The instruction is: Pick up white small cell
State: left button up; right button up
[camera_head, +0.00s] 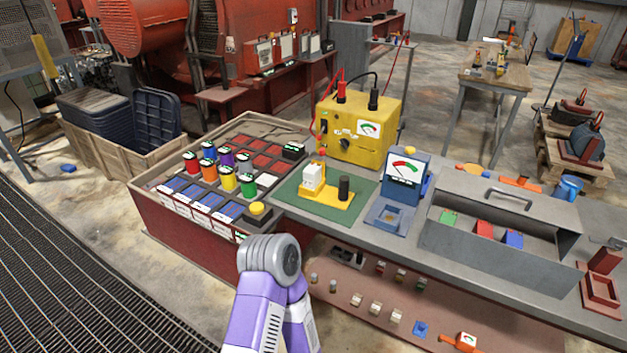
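Several coloured cells stand in the red bench's tray: red, blue, purple, orange, yellow and green ones. A white block-like piece (313,178) sits on a yellow stand (328,198) on a green mat. Small white-topped pieces (376,307) are on the lower shelf. I cannot tell which of these is the white small cell. One of my arms, purple and grey, rises at bottom centre, but no gripper fingers show. Both grippers are out of view.
A yellow meter box (358,130) with cables stands behind the green mat. A blue gauge (404,178) and an open grey toolbox (500,225) with coloured blocks stand to the right. A wooden crate (128,160) borders the tray's left. Grated floor lies at lower left.

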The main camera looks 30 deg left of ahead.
aim_at(312, 174)
jog(key=k, duration=0.6)
jog(key=u, duration=0.9)
jog(key=i, duration=1.25)
jog(key=u, duration=0.7)
